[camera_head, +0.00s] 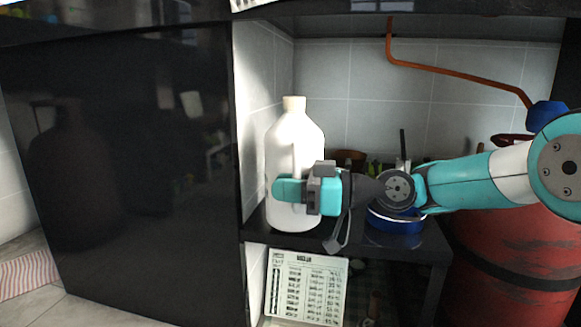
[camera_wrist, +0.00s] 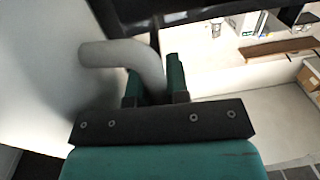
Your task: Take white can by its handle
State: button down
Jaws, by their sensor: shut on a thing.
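The white can (camera_head: 284,150) is a tall white jug with a narrow neck and cap. It stands upright on a dark shelf (camera_head: 345,248) under the counter. My gripper (camera_head: 290,188) is in front of the can at the height of its handle. In the wrist view the pale curved handle (camera_wrist: 130,58) runs down between the two green fingers of my gripper (camera_wrist: 156,82), which are shut on it. The can's body (camera_wrist: 35,75) fills the left of that view. In the head view my gripper hides part of the can's lower body and most of its handle.
A glossy black panel (camera_head: 130,170) stands to the left of the can. A blue pan (camera_head: 395,222) sits on the shelf behind my arm. A red cylinder (camera_head: 515,250) stands at the right. A printed sheet (camera_head: 305,287) hangs below the shelf.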

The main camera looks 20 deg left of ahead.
jog(key=shift+s+d, duration=0.3)
jog(key=shift+s, duration=0.6)
jog(key=shift+s+d, duration=0.3)
jog(key=shift+s, duration=0.6)
jog(key=s+d, duration=0.2)
jog(key=s, duration=0.6)
jog(key=shift+s+d, duration=0.25)
jog(key=shift+d, duration=0.15)
